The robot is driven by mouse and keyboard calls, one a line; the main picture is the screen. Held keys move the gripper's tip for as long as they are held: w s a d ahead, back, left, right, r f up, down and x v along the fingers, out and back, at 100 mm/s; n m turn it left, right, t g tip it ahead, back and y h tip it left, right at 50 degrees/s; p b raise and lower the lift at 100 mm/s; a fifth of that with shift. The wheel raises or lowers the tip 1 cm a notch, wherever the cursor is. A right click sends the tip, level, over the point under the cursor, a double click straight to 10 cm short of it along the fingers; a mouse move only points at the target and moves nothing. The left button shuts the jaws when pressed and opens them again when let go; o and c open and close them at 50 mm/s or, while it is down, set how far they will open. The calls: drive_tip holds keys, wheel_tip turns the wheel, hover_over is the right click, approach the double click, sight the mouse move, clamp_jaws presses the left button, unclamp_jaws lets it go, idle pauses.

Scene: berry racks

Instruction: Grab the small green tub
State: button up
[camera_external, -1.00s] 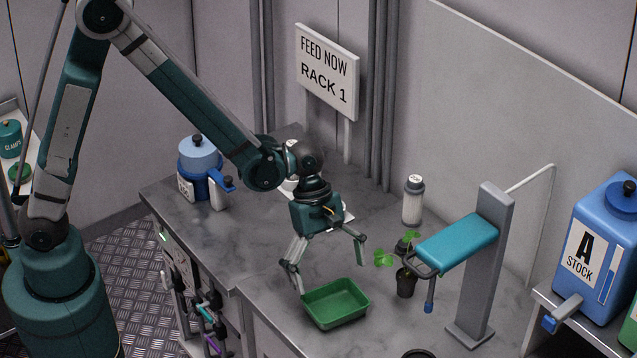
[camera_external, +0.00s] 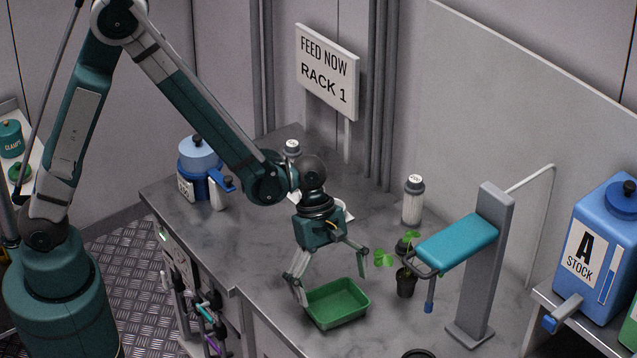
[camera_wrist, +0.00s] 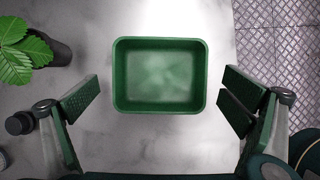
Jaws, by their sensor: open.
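The small green tub (camera_external: 338,303) is an open, empty rectangular tray on the grey counter, near its front edge. In the wrist view the tub (camera_wrist: 160,75) lies upper centre, ahead of the fingers and roughly centred between them. My gripper (camera_external: 331,290) is open, with one finger at the tub's left side and the other above its far right side. In the wrist view my gripper (camera_wrist: 159,97) has its fingers spread wider than the tub, with a gap on both sides. Whether the left finger touches the tub cannot be told from the external view.
A small potted plant (camera_external: 405,282) stands close right of the tub; it also shows in the wrist view (camera_wrist: 55,50). A grey stand with a teal arm (camera_external: 458,247) rises further right. A white bottle (camera_external: 412,205) stands behind. A blue container (camera_external: 201,170) stands at the counter's back left.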

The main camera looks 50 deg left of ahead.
sight(338, 313)
drive_tip(key=shift+x, duration=1.8)
drive_tip(key=shift+f+b, duration=0.25)
drive_tip(key=shift+b, duration=0.2)
drive_tip(key=shift+c, duration=0.5)
drive_tip(key=c, duration=0.7)
